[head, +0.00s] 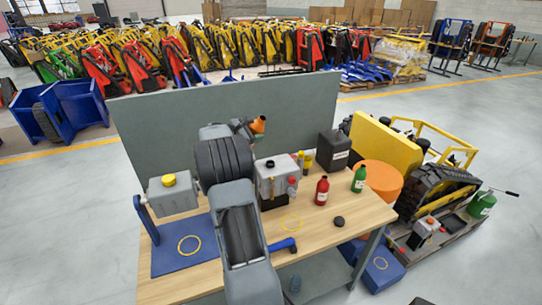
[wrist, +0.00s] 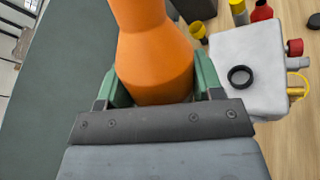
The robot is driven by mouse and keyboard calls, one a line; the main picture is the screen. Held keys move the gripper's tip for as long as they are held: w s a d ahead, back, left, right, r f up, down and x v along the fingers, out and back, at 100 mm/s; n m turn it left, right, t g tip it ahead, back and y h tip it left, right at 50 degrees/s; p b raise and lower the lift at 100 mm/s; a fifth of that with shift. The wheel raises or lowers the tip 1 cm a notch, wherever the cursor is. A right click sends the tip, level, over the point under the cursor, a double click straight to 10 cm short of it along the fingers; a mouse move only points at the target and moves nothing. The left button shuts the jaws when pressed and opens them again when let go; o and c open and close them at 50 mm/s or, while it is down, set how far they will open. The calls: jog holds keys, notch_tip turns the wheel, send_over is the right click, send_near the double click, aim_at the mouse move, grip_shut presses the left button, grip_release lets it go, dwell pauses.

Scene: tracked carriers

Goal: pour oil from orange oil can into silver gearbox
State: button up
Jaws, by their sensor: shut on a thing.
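My gripper (wrist: 158,84) is shut on the orange oil can (wrist: 152,62), with a green finger on each side of its body. In the head view the orange can (head: 258,124) shows small beyond my arm, above the table; its tilt is hard to tell. The silver gearbox (head: 270,186) stands on the table, partly hidden by my arm. In the wrist view the gearbox (wrist: 258,58) is right of the can, with a black ring-shaped opening (wrist: 240,77) on top and a red knob at its side. The can's spout end is cut off in the wrist view.
A grey box with a yellow cap (head: 174,198) stands left, by a blue plate (head: 185,262). A red bottle (head: 322,191), a green bottle (head: 359,180), a black canister (head: 333,150) and a black puck (head: 339,221) are right. A grey panel (head: 150,130) backs the table.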

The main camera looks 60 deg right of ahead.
jog(key=shift+w+a+r+n+g+h+p, duration=0.1)
jog(key=shift+w+r+n+g+h+p, duration=0.1)
jog(key=shift+r+n+p, duration=0.3)
jog(key=shift+w+r+n+g+h+p, duration=0.1)
jog(key=shift+w+r+n+h+p, duration=0.1)
jog(key=shift+r, duration=0.45)
jog(key=shift+w+r+n+g+h, duration=0.3)
jog(key=shift+r+n+h, duration=0.15)
jog(key=shift+r+n, duration=0.35)
jog(key=shift+w+r+n+g+h, duration=0.25)
jog(key=shift+r+n+h, duration=0.2)
jog(key=shift+n, duration=0.55)
